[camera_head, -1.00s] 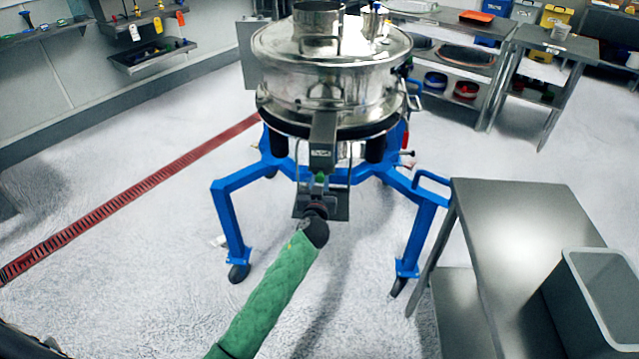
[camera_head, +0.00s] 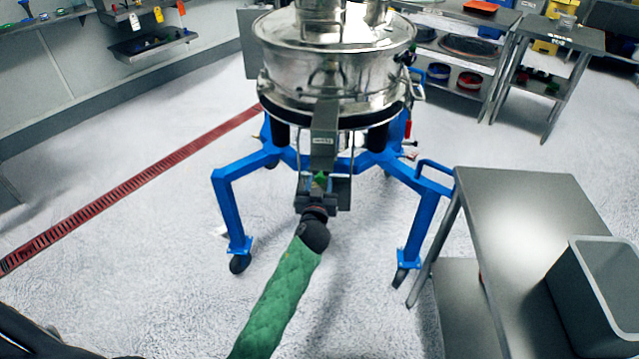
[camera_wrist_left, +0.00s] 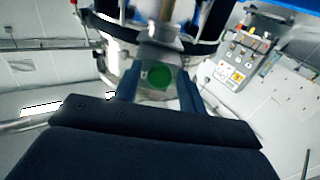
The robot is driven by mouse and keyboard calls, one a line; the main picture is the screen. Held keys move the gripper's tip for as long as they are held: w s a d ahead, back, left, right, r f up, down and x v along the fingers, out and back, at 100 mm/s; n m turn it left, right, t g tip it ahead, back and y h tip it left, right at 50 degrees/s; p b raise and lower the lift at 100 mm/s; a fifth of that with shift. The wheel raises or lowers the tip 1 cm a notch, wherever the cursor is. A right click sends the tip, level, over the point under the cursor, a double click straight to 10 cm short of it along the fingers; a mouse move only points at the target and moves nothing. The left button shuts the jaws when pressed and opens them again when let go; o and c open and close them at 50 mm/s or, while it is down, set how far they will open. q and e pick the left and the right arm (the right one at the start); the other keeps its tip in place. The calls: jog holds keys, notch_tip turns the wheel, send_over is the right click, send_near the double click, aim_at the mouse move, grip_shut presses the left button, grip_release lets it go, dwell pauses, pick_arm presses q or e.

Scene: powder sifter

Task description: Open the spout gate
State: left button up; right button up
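The steel sifter (camera_head: 335,65) stands on a blue wheeled frame. Its grey spout (camera_head: 323,148) points down at the front. A green knob (camera_head: 320,178) shows just below the spout. It also shows in the left wrist view (camera_wrist_left: 158,76) as a round green disc in front of a grey metal part. My left gripper (camera_head: 317,194) is at the knob, below the spout. Its two fingers stand apart, one on each side of the knob, and look clear of it; contact is hard to judge. The gate itself is mostly hidden. My right gripper is not in view.
A steel table (camera_head: 530,205) with a grey bin (camera_head: 600,290) stands at the right. Blue frame legs (camera_head: 232,215) stand on both sides of my left arm. A red floor drain (camera_head: 130,190) runs at the left. Open floor lies around the frame.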

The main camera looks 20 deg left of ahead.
pick_arm(q)
jog(key=shift+o, duration=0.3)
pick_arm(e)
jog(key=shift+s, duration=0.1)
pick_arm(q)
jog(key=shift+s+f, duration=0.1)
jog(key=shift+s, duration=0.15)
jog(key=b+v, duration=0.1)
jog(key=v, duration=0.6)
jog(key=shift+b, duration=0.35)
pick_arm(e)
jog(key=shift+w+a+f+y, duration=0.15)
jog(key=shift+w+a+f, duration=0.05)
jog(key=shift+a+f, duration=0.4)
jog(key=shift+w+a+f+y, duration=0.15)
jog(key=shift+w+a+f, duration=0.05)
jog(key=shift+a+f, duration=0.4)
pick_arm(q)
jog(key=shift+s, duration=0.15)
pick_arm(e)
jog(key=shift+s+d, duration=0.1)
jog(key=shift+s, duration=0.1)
